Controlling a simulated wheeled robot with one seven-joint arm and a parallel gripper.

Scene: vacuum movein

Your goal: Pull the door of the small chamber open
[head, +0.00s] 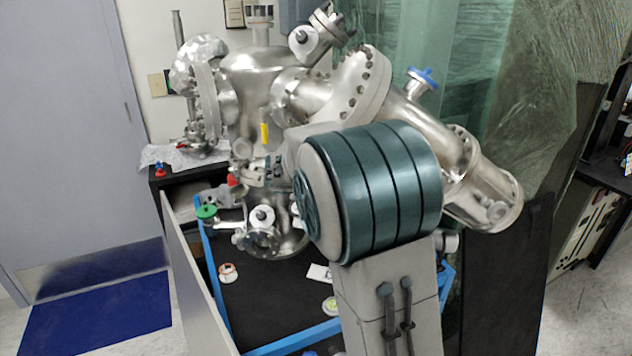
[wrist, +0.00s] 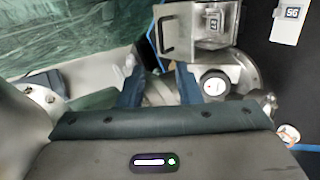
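A small box-shaped metal chamber shows at the top of the wrist view. Its front is a door (wrist: 183,34) with a dark bar handle (wrist: 167,36) at its left side and a small square label. The door looks shut. My gripper (wrist: 160,82) is open, its two dark teal fingers apart below the chamber in the picture. No finger touches the handle. Steel parts show behind and between the fingers, and I see nothing held. In the head view, my own arm covers much of the middle, and I cannot make out the small chamber there.
A large steel vacuum assembly (head: 258,90) with flanges and pipes stands close behind my arm. A blue frame (head: 212,265) surrounds a dark base below. A round white-capped port (wrist: 215,84) sits just right of my fingers. A grey panel (head: 192,275) stands at the left.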

